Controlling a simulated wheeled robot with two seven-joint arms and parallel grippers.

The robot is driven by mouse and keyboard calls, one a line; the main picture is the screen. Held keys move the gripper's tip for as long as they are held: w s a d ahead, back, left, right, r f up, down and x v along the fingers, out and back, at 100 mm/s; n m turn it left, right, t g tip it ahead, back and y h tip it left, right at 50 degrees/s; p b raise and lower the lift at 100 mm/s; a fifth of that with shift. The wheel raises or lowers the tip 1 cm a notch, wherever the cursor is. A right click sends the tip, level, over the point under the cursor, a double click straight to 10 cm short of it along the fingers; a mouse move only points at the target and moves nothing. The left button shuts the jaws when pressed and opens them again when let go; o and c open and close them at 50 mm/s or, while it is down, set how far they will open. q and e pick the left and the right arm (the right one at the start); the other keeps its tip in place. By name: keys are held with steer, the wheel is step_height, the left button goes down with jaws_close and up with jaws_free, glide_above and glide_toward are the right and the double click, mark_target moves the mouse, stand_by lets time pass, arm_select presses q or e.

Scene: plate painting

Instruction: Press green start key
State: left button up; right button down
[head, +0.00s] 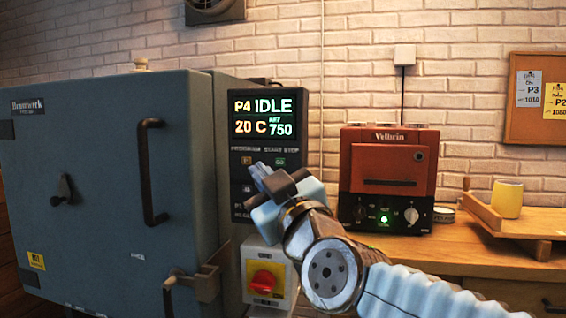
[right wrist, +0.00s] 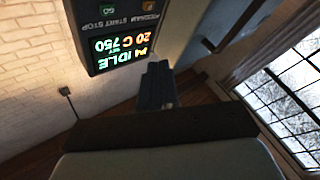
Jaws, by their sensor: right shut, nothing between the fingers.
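The green start key (head: 280,162), marked GO, is on the dark control panel (head: 236,115) under the START label. It also shows in the right wrist view (right wrist: 108,10), upside down near the top edge. The display (head: 264,115) above it reads P4, IDLE, 20 C and 750. My right gripper (head: 260,173) is shut and empty, its fingertips just below and left of the key in the head view. In the right wrist view the closed fingers (right wrist: 157,78) point toward the panel's display side; whether they touch the panel cannot be told. My left gripper is not in view.
The blue-grey kiln (head: 100,190) with a door handle (head: 146,172) stands at left. A red rotary switch (head: 264,281) on a yellow plate is below the panel. A red Veltrin unit (head: 389,160) and a yellow cup (head: 508,199) are at right.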

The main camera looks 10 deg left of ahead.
mark_target(280, 162)
steer(key=shift+w, duration=0.1)
steer(key=w+b, duration=0.3)
steer(key=w, duration=0.5)
steer(key=shift+w+d+b, duration=0.15)
steer(key=shift+w+b, duration=0.15)
steer(key=shift+b, duration=0.05)
steer(key=shift+w, duration=0.2)
stand_by(1.7)
steer(key=shift+w, duration=0.2)
